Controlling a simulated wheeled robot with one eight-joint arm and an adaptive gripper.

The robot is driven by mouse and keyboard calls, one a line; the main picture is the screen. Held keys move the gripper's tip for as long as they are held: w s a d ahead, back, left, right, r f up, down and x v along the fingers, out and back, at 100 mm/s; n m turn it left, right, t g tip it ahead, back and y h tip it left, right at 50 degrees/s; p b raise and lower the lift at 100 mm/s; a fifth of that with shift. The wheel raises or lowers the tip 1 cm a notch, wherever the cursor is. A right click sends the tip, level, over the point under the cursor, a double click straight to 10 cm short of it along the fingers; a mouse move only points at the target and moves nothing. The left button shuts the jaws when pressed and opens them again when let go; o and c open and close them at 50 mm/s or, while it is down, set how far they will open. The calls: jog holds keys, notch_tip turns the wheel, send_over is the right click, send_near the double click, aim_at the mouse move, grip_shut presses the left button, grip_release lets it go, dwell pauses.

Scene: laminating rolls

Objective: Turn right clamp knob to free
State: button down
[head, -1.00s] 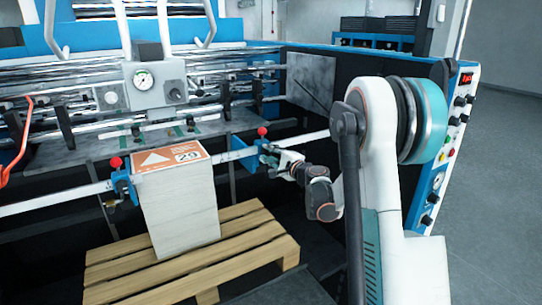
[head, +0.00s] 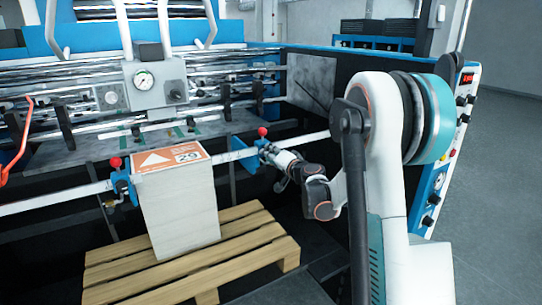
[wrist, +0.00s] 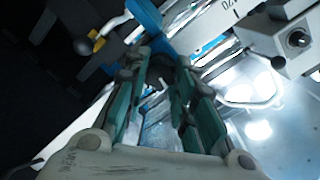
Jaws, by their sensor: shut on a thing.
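The right clamp (head: 236,152) is a blue block on the white ruler bar, with a red ball knob (head: 262,131) on top. My gripper (head: 270,152) is at the right side of this clamp, below the red ball, and shut on a small part there. In the wrist view my gripper's fingers (wrist: 163,72) converge just under the blue clamp body (wrist: 148,14). The clamp knob between the fingertips is mostly hidden by them. The left clamp (head: 122,183), also blue with a red ball, sits at the left of the paper stack.
A tall paper stack (head: 183,215) with an orange-and-white top label stands on a wooden pallet (head: 262,238) left of my arm. The white ruler bar (head: 314,137) runs across behind it. A gauge box (head: 155,84) hangs above. A control panel (head: 460,110) stands at the right.

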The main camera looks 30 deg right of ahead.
jog(key=shift+n, duration=0.8)
jog(key=c, duration=1.3)
grip_release()
jog(key=s, duration=1.2)
jog(key=shift+d+r, duration=0.15)
jog(key=shift+r, duration=0.3)
